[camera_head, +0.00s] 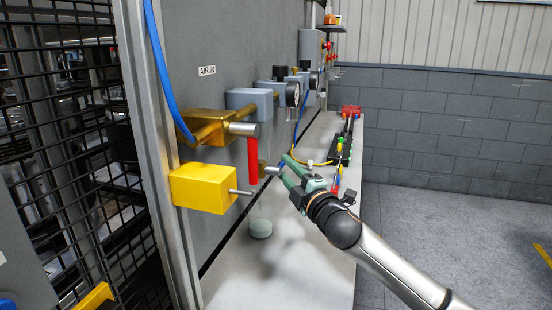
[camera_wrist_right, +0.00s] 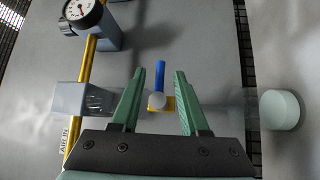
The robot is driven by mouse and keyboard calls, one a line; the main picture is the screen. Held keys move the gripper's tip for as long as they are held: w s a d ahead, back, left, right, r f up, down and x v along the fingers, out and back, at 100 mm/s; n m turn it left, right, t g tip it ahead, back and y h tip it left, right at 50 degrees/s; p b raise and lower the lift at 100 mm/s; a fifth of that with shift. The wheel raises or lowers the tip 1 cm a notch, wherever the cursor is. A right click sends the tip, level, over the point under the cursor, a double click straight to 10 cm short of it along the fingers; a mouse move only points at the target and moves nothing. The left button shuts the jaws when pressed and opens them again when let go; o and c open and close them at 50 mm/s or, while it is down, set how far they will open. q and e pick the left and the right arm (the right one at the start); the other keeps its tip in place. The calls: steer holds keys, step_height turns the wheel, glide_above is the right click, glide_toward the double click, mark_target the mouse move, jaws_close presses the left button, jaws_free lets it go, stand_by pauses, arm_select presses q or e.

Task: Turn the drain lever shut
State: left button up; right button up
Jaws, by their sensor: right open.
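The drain lever (camera_wrist_right: 160,74) is a short blue bar in the right wrist view, on a small brass drain fitting (camera_wrist_right: 169,103) with a round grey end. In the head view the brass fitting (camera_head: 263,168) and its grey stub show in front of the clear bowl, just left of my right gripper (camera_head: 286,168). My right gripper is open; in the right wrist view its two green fingers (camera_wrist_right: 160,82) appear on either side of the lever, with gaps on both sides. Whether they reach its depth I cannot tell. My left gripper is not in view.
The clear bowl ends in a pale base (camera_head: 260,229). Gauges (camera_head: 293,94) line the grey panel. The bench front (camera_head: 300,280) is clear.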

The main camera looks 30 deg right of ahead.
steer(key=shift+w+d+r, duration=0.1)
steer(key=shift+w+r, duration=0.05)
steer(key=shift+w, duration=0.85)
steer(key=shift+w+d+r, duration=0.1)
steer(key=shift+w, duration=0.85)
steer(key=shift+w+d+r, duration=0.1)
steer(key=shift+w+r, duration=0.05)
steer(key=shift+w, duration=0.85)
jaws_close()
